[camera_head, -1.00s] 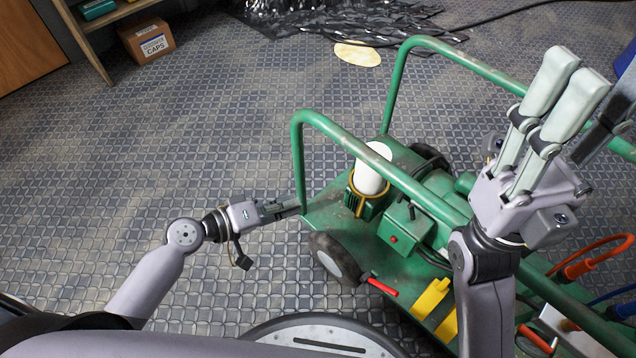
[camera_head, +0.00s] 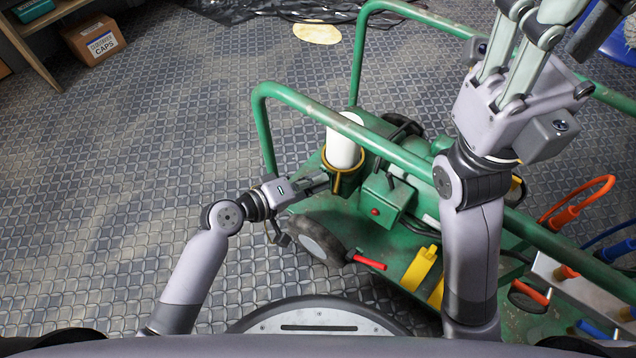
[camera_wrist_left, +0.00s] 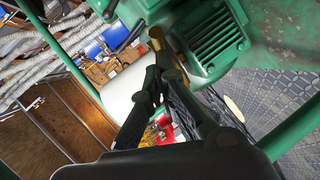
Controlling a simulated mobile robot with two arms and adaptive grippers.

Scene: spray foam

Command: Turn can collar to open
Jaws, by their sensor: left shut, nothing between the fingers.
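A white can (camera_head: 342,150) stands in a brass-coloured collar (camera_head: 342,176) on the green wheeled cart (camera_head: 335,208). My left gripper (camera_head: 321,182) is shut and empty, with its tips close to the left side of the collar. I cannot tell whether they touch it. In the left wrist view, the dark fingers (camera_wrist_left: 153,84) lie in front of the white can (camera_wrist_left: 121,90), and part of the collar (camera_wrist_left: 163,44) shows just past the tips. My right gripper (camera_head: 538,12) is raised above the cart; its tips are cut off by the top edge.
A green rail (camera_head: 385,152) runs over the cart near the can. A control box with a red button (camera_head: 376,211) is right of the collar. A red-handled lever (camera_head: 369,263) is near the wheel (camera_head: 312,240). Floor left of the cart is clear.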

